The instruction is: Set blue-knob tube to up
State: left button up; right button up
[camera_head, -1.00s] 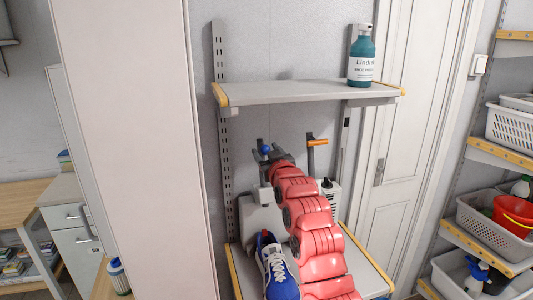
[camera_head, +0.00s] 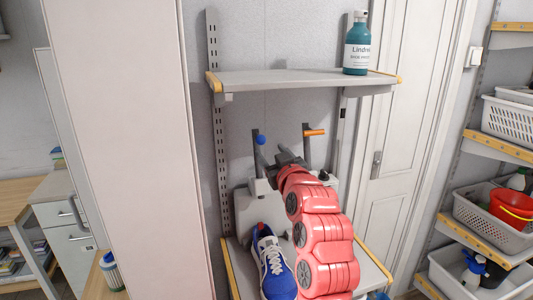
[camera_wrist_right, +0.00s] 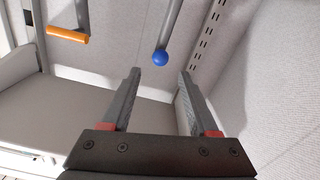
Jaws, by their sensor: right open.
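The blue knob (camera_head: 261,139) sits on a grey tube at the back wall, above the pale unit behind the shoe. In the right wrist view the blue knob (camera_wrist_right: 160,58) is centred just past my fingertips, with its grey tube running up out of the picture. My right gripper (camera_head: 289,154) is just right of the blue knob in the head view. In the right wrist view my right gripper (camera_wrist_right: 159,76) is open and empty, its fingers apart on either side of the line to the knob. My left gripper is not in view.
An orange handle (camera_head: 315,132) on a dark post stands to the right of the knob. A shelf (camera_head: 300,77) with a teal bottle (camera_head: 357,45) is above. A blue shoe (camera_head: 272,262) stands below, left of my arm. A tall pale panel (camera_head: 118,130) is at left.

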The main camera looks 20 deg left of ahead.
jog(key=b+v, duration=0.2)
jog(key=v, duration=0.7)
jog(key=shift+w, duration=0.1)
